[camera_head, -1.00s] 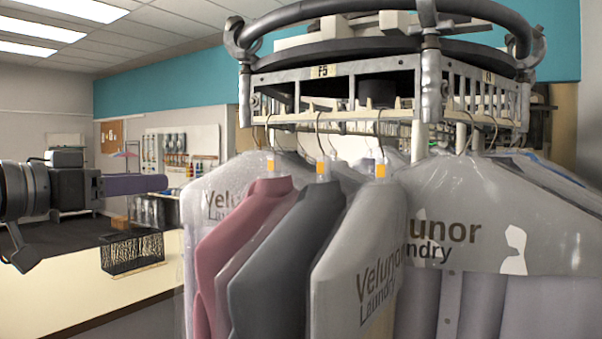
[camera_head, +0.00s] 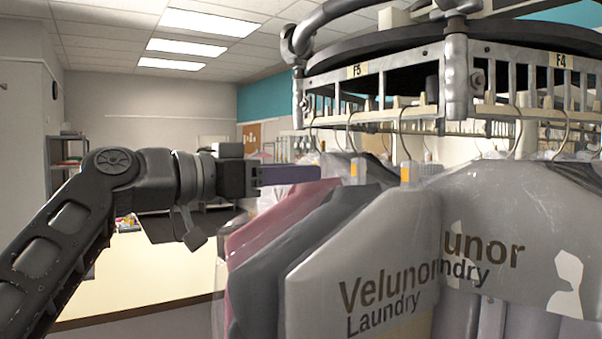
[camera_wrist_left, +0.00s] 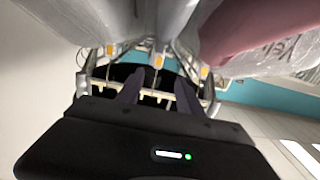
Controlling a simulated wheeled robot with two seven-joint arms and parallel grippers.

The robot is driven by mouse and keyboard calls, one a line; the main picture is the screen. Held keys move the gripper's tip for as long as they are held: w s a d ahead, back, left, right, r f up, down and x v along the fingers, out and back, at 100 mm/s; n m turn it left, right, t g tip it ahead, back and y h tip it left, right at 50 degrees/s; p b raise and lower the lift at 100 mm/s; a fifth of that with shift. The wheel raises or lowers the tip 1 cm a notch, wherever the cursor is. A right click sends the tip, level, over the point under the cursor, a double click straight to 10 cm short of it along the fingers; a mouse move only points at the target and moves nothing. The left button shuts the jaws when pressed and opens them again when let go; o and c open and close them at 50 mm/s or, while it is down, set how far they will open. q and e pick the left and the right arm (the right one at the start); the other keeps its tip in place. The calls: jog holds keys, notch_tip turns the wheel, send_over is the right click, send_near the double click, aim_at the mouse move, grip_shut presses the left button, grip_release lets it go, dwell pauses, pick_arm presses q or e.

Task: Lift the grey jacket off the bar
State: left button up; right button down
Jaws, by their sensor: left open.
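The dark grey jacket (camera_head: 275,265) hangs between a pink jacket (camera_head: 272,222) and a pale grey bagged garment (camera_head: 375,255) in the head view. Its hanger runs up to the pale notched bar (camera_head: 415,114), with its hook partly hidden. My left gripper (camera_head: 312,174) comes in from the left at collar height, its purple fingers level and reaching over the pink jacket's shoulder. In the left wrist view both fingers (camera_wrist_left: 158,95) are apart with nothing held between them. An orange-tagged hanger neck (camera_wrist_left: 158,62) shows beyond the gap. My right gripper is out of view.
Another bagged garment (camera_head: 510,225) hangs to the right, close against the pale one. A metal rail frame (camera_head: 385,82) stands above the hangers. The garments hang close together, leaving little room. A pale counter (camera_head: 150,265) stands at left behind my arm.

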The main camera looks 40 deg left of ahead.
aim_at(354, 166)
pick_arm(q)
jog(key=shift+w+d, duration=0.25)
jog(key=shift+d, duration=0.05)
jog(key=shift+w, duration=0.35)
jog(key=shift+p+x, duration=1.05)
jog(key=shift+x, duration=5.1)
jog(key=shift+c, duration=0.3)
grip_shut()
jog(key=shift+f, duration=0.1)
jog(key=shift+r, duration=0.25)
jog(key=shift+r, duration=0.1)
